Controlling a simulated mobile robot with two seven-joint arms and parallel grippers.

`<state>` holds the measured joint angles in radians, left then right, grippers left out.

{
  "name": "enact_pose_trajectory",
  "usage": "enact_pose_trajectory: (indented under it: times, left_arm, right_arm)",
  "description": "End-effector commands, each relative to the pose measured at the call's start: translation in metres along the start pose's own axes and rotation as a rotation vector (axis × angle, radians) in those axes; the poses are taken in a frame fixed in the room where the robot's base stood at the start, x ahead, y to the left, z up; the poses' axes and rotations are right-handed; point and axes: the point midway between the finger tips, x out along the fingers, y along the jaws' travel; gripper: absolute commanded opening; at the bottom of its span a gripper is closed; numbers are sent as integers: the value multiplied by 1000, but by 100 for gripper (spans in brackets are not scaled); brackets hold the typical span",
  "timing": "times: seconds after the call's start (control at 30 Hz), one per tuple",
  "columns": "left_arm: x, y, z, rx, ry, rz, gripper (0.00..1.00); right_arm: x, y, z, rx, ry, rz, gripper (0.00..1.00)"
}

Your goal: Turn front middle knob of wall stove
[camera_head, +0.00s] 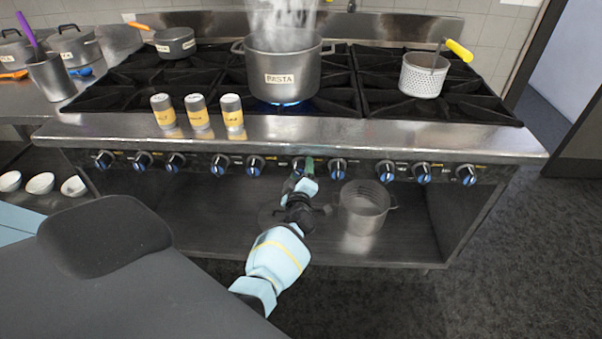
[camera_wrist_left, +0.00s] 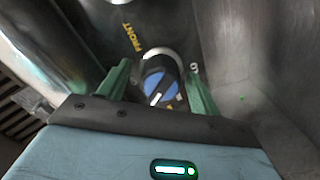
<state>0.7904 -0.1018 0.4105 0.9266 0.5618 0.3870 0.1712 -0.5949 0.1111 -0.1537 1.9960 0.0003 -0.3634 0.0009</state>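The wall stove (camera_head: 450,135) has a row of black and blue knobs along its front panel. My left gripper (camera_head: 307,168) is at a knob (camera_head: 298,163) near the middle of the row. In the left wrist view this blue-faced knob (camera_wrist_left: 158,84) lies between the two green fingers of the gripper (camera_wrist_left: 158,90), beside a yellow "FRONT" label. The fingers are open, with gaps visible on both sides of the knob. The knob's white pointer slants to the lower left in that view. My right gripper is not in view.
A steaming pot labelled "PASTA" (camera_head: 283,78) stands over a blue flame. Three shakers (camera_head: 198,112) stand on the stove's front ledge. A white strainer (camera_head: 424,75) is at the right. A metal pot (camera_head: 363,207) sits on the shelf below the knobs.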

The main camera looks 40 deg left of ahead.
Motion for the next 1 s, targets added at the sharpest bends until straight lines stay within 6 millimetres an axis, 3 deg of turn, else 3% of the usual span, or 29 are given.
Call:
enact_pose_trajectory:
  times: [0.27, 0.73, 1.0]
  left_arm:
    - [-4, -1, 1, 0, -2, -2, 63]
    - [-64, 1, 0, -1, -1, 0, 63]
    - [-78, 0, 0, 1, -1, 0, 63]
  right_arm:
    - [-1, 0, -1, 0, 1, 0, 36]
    - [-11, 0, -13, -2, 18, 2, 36]
    - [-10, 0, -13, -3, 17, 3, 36]
